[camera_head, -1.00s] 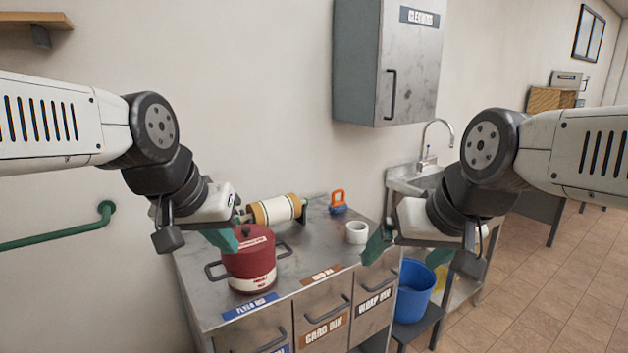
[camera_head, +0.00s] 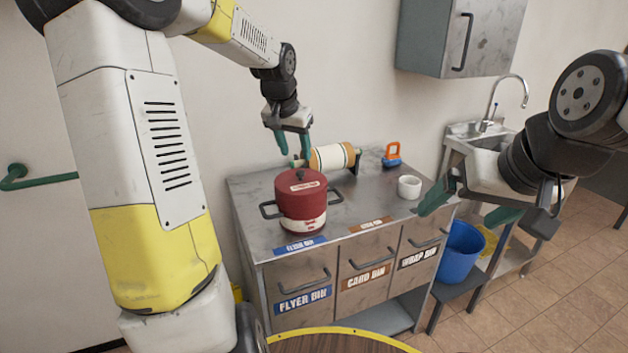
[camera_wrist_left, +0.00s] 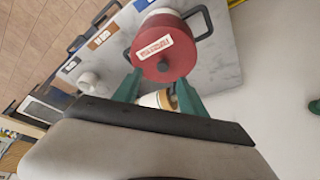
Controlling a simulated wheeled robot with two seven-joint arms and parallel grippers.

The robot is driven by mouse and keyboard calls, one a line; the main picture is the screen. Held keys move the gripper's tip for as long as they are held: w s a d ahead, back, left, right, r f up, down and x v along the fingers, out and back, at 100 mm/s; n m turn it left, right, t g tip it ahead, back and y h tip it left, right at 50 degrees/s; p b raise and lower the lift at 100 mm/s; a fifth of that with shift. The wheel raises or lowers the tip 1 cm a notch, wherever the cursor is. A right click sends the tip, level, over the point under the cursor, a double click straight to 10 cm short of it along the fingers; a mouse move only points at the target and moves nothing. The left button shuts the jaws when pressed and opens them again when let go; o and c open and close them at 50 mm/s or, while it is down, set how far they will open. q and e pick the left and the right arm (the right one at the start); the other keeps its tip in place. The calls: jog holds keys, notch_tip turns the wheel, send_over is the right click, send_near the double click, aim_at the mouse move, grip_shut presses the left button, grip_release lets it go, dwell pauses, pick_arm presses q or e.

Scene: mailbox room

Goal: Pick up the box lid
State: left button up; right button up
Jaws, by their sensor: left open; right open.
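A red round box (camera_head: 302,212) with a white band and two dark side handles stands on the metal counter. Its red lid (camera_head: 300,182) is on top, with a small dark knob and a white label. In the left wrist view the lid (camera_wrist_left: 163,48) lies just beyond the fingertips. My left gripper (camera_head: 292,156) is open and empty, pointing down above and slightly behind the lid, apart from it. My right gripper (camera_head: 462,205) is open and empty in front of the counter's right end.
Behind the box lies a tan and white roller (camera_head: 332,157). A white tape roll (camera_head: 409,187) and an orange-blue item (camera_head: 391,155) stand to the right on the counter (camera_head: 262,190). A blue bucket (camera_head: 459,252) is beside it. A round wooden top (camera_head: 345,342) with a yellow rim is at the bottom.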

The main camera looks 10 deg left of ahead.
aim_at(300, 172)
pick_arm(q)
jog(key=x, duration=0.4)
jog(key=w+x, duration=0.1)
jog(key=x, duration=0.4)
jog(key=shift+a, duration=0.3)
grip_shut()
dwell(1.1)
